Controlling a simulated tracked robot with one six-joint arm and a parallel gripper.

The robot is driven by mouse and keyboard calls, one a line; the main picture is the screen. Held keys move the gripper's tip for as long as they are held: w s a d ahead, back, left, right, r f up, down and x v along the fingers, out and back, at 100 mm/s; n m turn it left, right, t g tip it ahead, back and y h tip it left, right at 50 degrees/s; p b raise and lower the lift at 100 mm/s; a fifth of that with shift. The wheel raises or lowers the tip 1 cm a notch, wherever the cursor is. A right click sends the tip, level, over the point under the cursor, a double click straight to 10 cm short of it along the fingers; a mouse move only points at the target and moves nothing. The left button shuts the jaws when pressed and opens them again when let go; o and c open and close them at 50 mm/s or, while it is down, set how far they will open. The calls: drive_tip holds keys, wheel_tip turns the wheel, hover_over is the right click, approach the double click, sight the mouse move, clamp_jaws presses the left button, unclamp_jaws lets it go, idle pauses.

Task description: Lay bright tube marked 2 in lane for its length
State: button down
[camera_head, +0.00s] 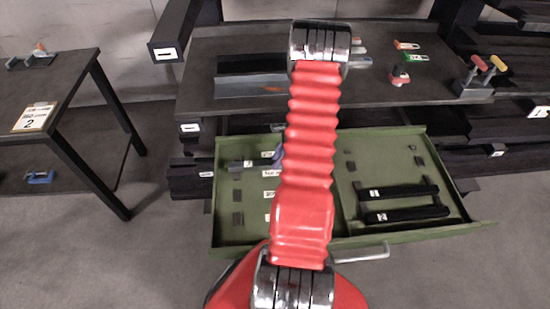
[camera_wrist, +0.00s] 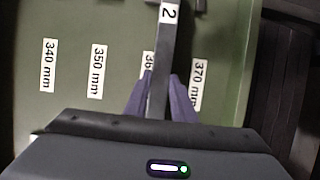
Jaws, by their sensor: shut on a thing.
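My gripper (camera_wrist: 160,95), with two purple fingers, is shut on a dark grey tube (camera_wrist: 163,55) whose white end label reads 2. The tube does not look bright here. It lies over the left part of the open green drawer (camera_head: 228,222), partly covering the label that starts with 36 (camera_wrist: 148,66). I cannot tell whether it touches the drawer floor. The 340 mm (camera_wrist: 48,66), 350 mm (camera_wrist: 97,71) and 370 mm (camera_wrist: 198,85) labels show beside it. In the head view my red arm hides most of the gripper and part of the lanes.
Two black bars (camera_head: 398,190) with white labels lie in the drawer's right part, past a divider. The drawer's handle (camera_head: 362,255) faces me. A dark bench (camera_head: 215,60) with small tools stands behind. A side table (camera_head: 62,85) with a sign is at left.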

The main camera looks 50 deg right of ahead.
drive_tip(key=shift+w+d, duration=0.75)
drive_tip(key=shift+d, duration=0.05)
drive_tip(key=shift+w+d+f, duration=0.15)
drive_tip(key=shift+d+f, duration=0.05)
drive_tip(key=shift+f, duration=0.35)
drive_tip(key=c, duration=1.5)
unclamp_jaws()
drive_tip(key=shift+f, duration=0.1)
